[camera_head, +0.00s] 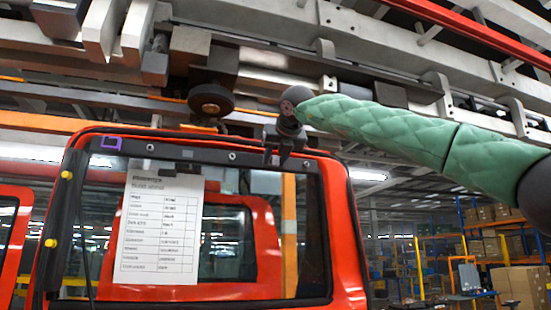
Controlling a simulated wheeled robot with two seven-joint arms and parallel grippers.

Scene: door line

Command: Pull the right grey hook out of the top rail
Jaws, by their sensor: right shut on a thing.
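A red vehicle door (345,235) hangs in front of me, with a dark top rail (215,150) above its window. My right arm, in a green quilted sleeve, comes in from the right. My right gripper (277,156) points down at the right part of the top rail and is shut on the right grey hook there. The hook is small and mostly hidden by the dark fingers, so I cannot tell how deep it sits in the rail. My left gripper is not in view.
A paper sheet (160,225) hangs over the window. Yellow knobs (66,175) sit on the door's left edge. Overhead grey beams (380,40) and a dark round roller (211,99) are close above the door. Shelves with boxes (520,283) stand at the far right.

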